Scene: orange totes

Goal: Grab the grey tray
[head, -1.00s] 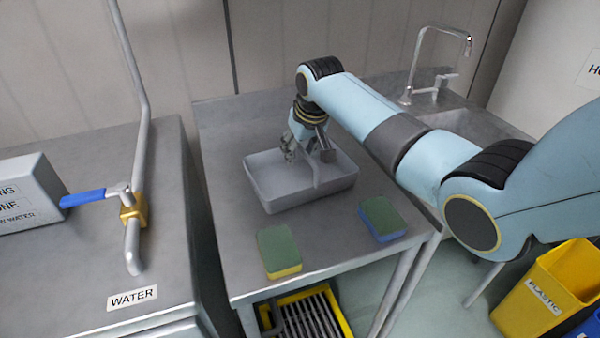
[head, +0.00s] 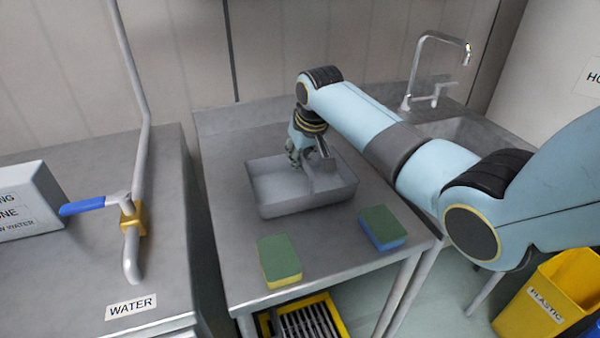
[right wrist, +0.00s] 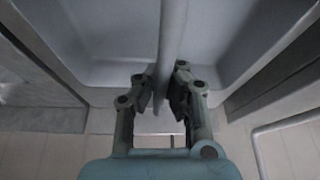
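The grey tray (head: 305,205) is a shallow rectangular tub on the steel table in the head view. A raised grey bar (right wrist: 172,40) crosses its middle, splitting it into two compartments. My right gripper (head: 297,158) reaches down at the tray's rear half. In the right wrist view, the right gripper's fingers (right wrist: 162,85) stand on both sides of the bar and appear closed on it. The tray looks slightly tilted; whether its base is clear of the table is hard to tell. My left gripper is not in view.
Two green-topped sponges, one yellow-based (head: 279,260) and one blue-based (head: 382,228), lie in front of the tray. A tap (head: 408,100) and sink stand at the back right. A left counter (head: 165,240) carries a pipe with a blue-handled valve (head: 85,206). A yellow bin (head: 545,290) stands lower right.

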